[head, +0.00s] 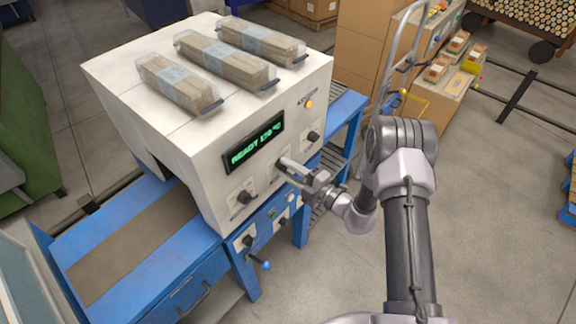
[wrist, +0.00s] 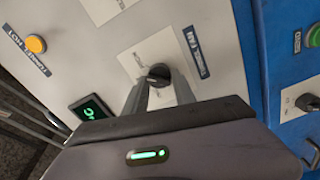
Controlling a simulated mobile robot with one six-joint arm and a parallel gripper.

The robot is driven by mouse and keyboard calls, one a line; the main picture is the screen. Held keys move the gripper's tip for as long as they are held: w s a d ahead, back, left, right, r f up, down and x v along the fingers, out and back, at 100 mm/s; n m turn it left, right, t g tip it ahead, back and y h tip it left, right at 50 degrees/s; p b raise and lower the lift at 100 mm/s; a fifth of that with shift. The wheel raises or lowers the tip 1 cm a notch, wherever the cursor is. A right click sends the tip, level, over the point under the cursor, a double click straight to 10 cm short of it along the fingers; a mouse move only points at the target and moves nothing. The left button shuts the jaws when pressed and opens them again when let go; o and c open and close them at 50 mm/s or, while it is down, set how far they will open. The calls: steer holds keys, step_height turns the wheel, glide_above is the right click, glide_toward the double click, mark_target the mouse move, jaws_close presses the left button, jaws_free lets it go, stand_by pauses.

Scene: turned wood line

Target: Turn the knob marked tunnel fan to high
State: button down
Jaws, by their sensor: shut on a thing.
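The machine is a white box with a green lit display (head: 256,142). My gripper (head: 284,168) reaches its front face just right of the display. In the wrist view a black round knob (wrist: 159,74) sits between my two fingertips, and the fingers are shut on it. A dark label (wrist: 195,52) beside this knob appears to read tunnel fan, seen turned around. The knob sits on a pale plate (wrist: 143,50); its scale marks are too small to read. In the head view the gripper hides this knob.
Other black knobs sit on the front face, one lower left (head: 243,197) and one to the right (head: 313,136), below an amber light (head: 308,103). A blue-handled lever (head: 265,264) sticks out below. Wrapped wood bundles (head: 226,60) lie on top.

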steer(key=shift+m+p, duration=0.6)
steer(key=shift+m, duration=1.3)
steer(key=c, duration=1)
jaws_free()
steer(key=p+v, duration=0.1)
steer(key=v, duration=1.6)
steer(key=shift+s+d, duration=0.2)
